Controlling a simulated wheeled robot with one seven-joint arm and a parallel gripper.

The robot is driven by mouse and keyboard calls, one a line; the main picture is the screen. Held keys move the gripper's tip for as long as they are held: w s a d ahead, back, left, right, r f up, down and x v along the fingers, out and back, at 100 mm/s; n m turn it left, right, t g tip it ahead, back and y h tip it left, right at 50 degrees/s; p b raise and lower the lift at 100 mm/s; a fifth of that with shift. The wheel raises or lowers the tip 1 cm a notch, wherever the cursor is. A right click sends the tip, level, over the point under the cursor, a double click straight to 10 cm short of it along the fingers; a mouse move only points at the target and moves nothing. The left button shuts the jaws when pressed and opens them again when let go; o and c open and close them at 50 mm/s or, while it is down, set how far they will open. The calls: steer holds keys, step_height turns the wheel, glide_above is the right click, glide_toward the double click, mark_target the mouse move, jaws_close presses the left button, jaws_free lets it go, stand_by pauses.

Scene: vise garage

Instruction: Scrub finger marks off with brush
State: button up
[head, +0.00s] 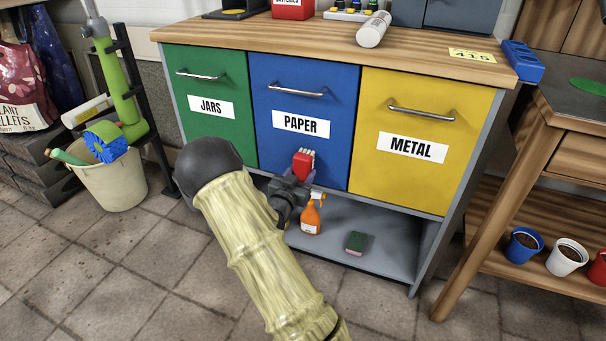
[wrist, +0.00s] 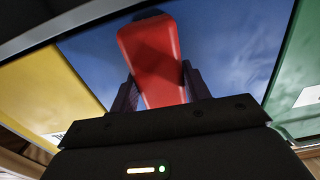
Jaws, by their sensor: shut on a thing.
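My gripper (head: 297,178) is shut on a red brush (head: 304,160), held up at the lower part of the blue PAPER drawer front (head: 328,85). I cannot tell whether the bristles touch the drawer.
Green JARS (head: 208,75) and yellow METAL (head: 400,165) drawers flank the blue one. On the shelf below stand an orange spray bottle (head: 311,218) and a sponge (head: 356,242). A bucket (head: 108,185) is at left, a wooden bench (head: 480,170) with pots at right.

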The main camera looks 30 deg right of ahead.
steer(key=shift+w+a, duration=0.6)
steer(key=shift+w+a+r+p, duration=0.15)
steer(key=shift+w+a, duration=0.15)
steer(key=shift+w, duration=0.25)
steer(key=shift+w+a+f+p, duration=0.15)
steer(key=shift+w+a, duration=0.15)
steer(key=shift+w, duration=0.25)
steer(key=shift+r, duration=0.1)
steer(key=p+v, duration=0.1)
steer(key=v, duration=0.5)
steer(key=shift+s+a, duration=0.1)
steer(key=v, duration=0.2)
steer(key=shift+s+a+p, duration=0.3)
